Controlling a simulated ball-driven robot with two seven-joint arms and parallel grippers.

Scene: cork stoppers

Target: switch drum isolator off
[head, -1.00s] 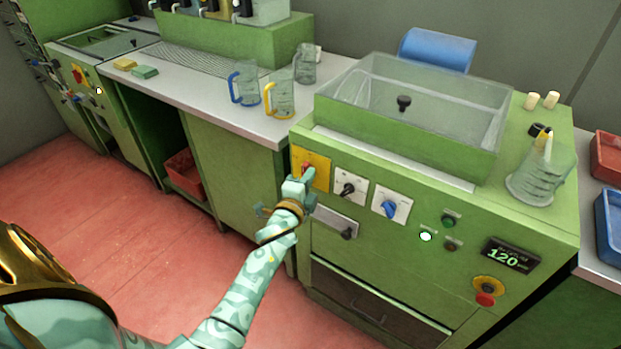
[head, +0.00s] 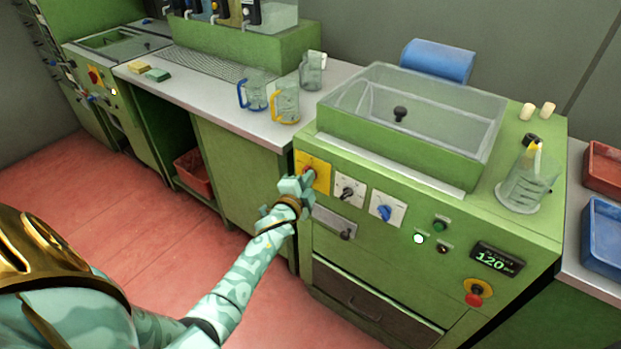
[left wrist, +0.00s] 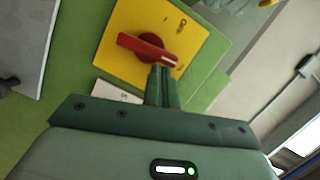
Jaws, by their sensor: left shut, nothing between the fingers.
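The drum isolator is a red rotary handle (left wrist: 147,48) on a yellow plate (head: 314,170) at the left end of the green machine's front panel. In the left wrist view the handle lies across the yellow plate (left wrist: 117,33), slightly tilted, its right end with a pale mark. My left gripper (head: 309,183) is at the plate's lower edge in the head view. In the left wrist view its fingers (left wrist: 160,72) are shut with nothing between them, their tips right by the handle's right part. I cannot tell whether they touch it. My right gripper is not in view.
Right of the isolator are a black selector (head: 348,191) and a blue knob (head: 384,211). Further right are small lamps, a display (head: 498,260) and a red stop button (head: 475,297). Glass jugs (head: 286,103) stand on the counter. Open red floor lies left of my arm.

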